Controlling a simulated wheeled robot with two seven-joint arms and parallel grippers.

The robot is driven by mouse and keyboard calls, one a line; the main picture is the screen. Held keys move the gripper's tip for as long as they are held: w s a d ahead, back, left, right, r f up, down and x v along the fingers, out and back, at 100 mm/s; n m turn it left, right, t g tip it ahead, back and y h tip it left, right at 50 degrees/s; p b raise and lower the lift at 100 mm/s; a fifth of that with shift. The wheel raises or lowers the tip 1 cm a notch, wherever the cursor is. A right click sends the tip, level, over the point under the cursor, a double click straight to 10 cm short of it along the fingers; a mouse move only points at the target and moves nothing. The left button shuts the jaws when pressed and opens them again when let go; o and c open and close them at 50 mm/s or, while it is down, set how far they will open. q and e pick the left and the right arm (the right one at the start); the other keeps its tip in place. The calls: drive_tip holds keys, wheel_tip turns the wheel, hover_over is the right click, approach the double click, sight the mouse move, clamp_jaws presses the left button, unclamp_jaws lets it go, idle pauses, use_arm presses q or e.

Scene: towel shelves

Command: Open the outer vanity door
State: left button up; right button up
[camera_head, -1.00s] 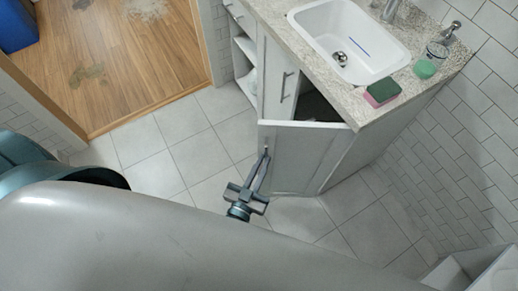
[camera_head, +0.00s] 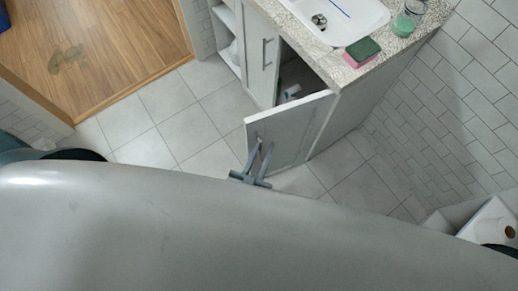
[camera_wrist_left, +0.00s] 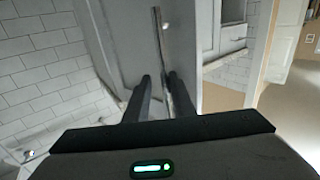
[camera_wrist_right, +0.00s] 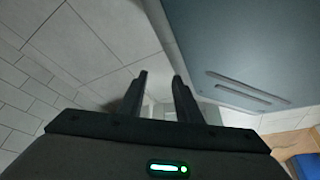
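The outer vanity door (camera_head: 290,130) is a pale panel standing well ajar from the cabinet under the sink. My left gripper (camera_head: 261,148) is at the door's front face near its free edge, with its fingers apart. In the left wrist view, a thin bar handle (camera_wrist_left: 158,30) runs along the door ahead of the open fingers (camera_wrist_left: 160,85). I cannot tell whether they touch it. My right gripper (camera_wrist_right: 160,85) is open and empty, away from the door.
Small items (camera_head: 292,91) show inside the cabinet. The inner door (camera_head: 262,55) is closed. A sponge (camera_head: 362,50) and green-lidded jar (camera_head: 404,25) stand on the countertop by the sink (camera_head: 350,15). Tiled floor (camera_head: 185,120) is clear left of the door.

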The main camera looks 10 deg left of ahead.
use_arm(q)
drive_tip(key=shift+f, duration=0.1)
use_arm(e)
drive_tip(key=shift+w+d, duration=0.15)
use_arm(q)
drive_tip(key=shift+a, duration=0.1)
use_arm(e)
drive_tip(key=shift+w, duration=0.1)
use_arm(q)
drive_tip(key=shift+s+a, duration=0.15)
